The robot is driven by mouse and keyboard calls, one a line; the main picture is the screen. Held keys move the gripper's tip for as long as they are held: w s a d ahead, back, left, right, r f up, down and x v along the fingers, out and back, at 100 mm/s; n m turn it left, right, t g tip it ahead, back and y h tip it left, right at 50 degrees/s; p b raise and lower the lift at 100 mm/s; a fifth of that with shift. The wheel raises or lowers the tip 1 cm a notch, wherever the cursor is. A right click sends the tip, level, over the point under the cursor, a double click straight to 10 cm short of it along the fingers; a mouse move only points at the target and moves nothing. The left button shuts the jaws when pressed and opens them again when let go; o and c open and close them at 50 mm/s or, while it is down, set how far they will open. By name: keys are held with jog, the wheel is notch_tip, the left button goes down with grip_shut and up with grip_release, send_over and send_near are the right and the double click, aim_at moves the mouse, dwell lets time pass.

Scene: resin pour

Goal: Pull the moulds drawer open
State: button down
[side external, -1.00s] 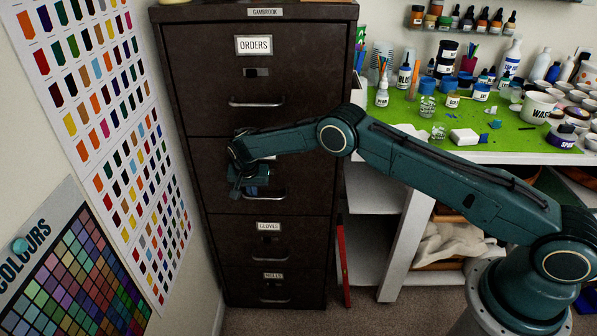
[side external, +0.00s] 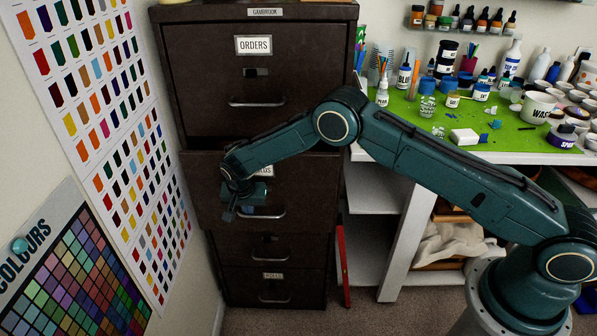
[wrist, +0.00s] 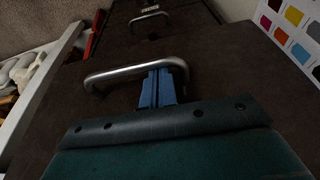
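The dark brown filing cabinet (side external: 190,80) stands against the wall at the left. Its second drawer (side external: 310,190) stands out from the cabinet front; my wrist covers most of its label, so only the last letters show. My gripper (side external: 232,212) is at the left part of that drawer's metal handle (side external: 270,213). In the wrist view, my blue fingers (wrist: 162,88) are close together on the handle bar (wrist: 120,72), near one end of it. The fingers look shut on the bar.
The top drawer (side external: 300,70), labelled ORDERS, is shut above. The lower drawers (side external: 300,285) are shut below. A white bench (side external: 480,157) with a green mat, bottles and cups is to the right. Colour charts (side external: 110,130) hang on the left wall.

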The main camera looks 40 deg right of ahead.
jog(key=s+a, duration=1.3)
jog(key=shift+s+a, duration=0.4)
jog(key=shift+r, duration=0.15)
jog(key=v, duration=1)
jog(key=s+d+r+n+y, duration=0.1)
jog(key=s+d+r+n, duration=0.15)
jog(key=d+r, duration=0.7)
jog(key=s+d+r+n+y, duration=0.1)
jog(key=s+d+r, duration=0.2)
jog(key=d+r, duration=0.65)
jog(key=s+d+r+n+t, duration=0.1)
jog(key=s+d, duration=0.4)
jog(key=s, duration=0.6)
jog(key=s+d+r+n+t, duration=0.2)
jog(key=s+d+r+n, duration=0.2)
jog(key=s, duration=0.7)
jog(key=shift+d+r+y, duration=0.3)
jog(key=shift+d+r, duration=0.05)
jog(key=shift+r, duration=0.9)
jog(key=shift+n, duration=0.25)
